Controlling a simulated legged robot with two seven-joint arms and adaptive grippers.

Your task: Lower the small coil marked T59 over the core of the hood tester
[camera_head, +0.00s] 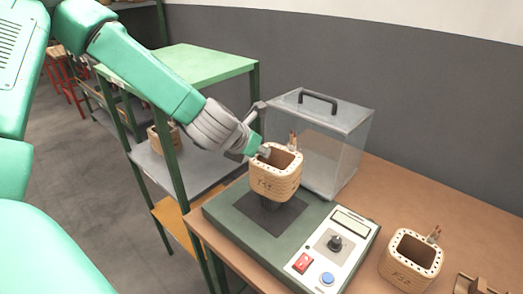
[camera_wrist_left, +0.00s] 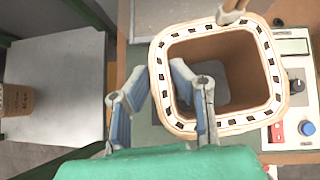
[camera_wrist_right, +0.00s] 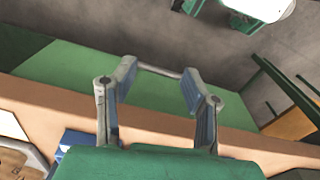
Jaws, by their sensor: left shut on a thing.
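My left gripper (camera_wrist_left: 160,98) is shut on the wall of a tan square coil (camera_head: 276,181), one finger inside its opening and one outside. The small mark on the coil's front is hard to read. In the left wrist view the coil (camera_wrist_left: 158,112) shows its light rim with dark slots. It is roughly upright above the dark square of the green hood tester (camera_head: 229,212). The core is mostly hidden by the coil; a dark part shows beneath it. A grey patch shows through the opening. My right gripper (camera_wrist_right: 160,82) is open, outside the head view.
The clear hood (camera_head: 345,150) with a dark handle stands just behind the tester. Another marked tan coil (camera_head: 397,274) sits on the brown table (camera_head: 440,212) at the right. A green-topped shelf (camera_head: 190,62) stands at the left, with another coil (camera_head: 157,142) on its grey lower shelf.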

